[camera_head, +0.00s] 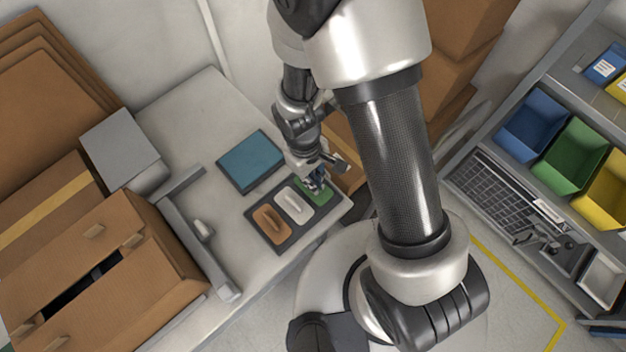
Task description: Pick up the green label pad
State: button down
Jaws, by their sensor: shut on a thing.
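The green label pad (322,196) lies in the right end of a dark tray (284,241) on the grey table. My gripper (318,184) is over it, pointing down, and is shut on it. The fingers and wrist hide part of the pad, and I cannot tell whether it is clear of the tray floor. In the same tray, a white pad (294,207) sits in the middle and a brown pad (271,227) sits at the left end, each with a raised handle-like piece on top.
A teal flat box (250,161) lies behind the tray. A grey bracket (205,235) and cardboard boxes (95,270) stand to the left. At right, a shelf holds blue (532,124), green (570,154) and yellow (606,190) bins. Bare table (190,115) lies at the back.

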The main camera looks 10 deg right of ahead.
notch_tip(320, 180, up, 19)
jog(key=p, duration=0.6)
jog(key=shift+r+p, duration=0.2)
jog(key=shift+p, duration=0.1)
jog(key=shift+f, duration=0.1)
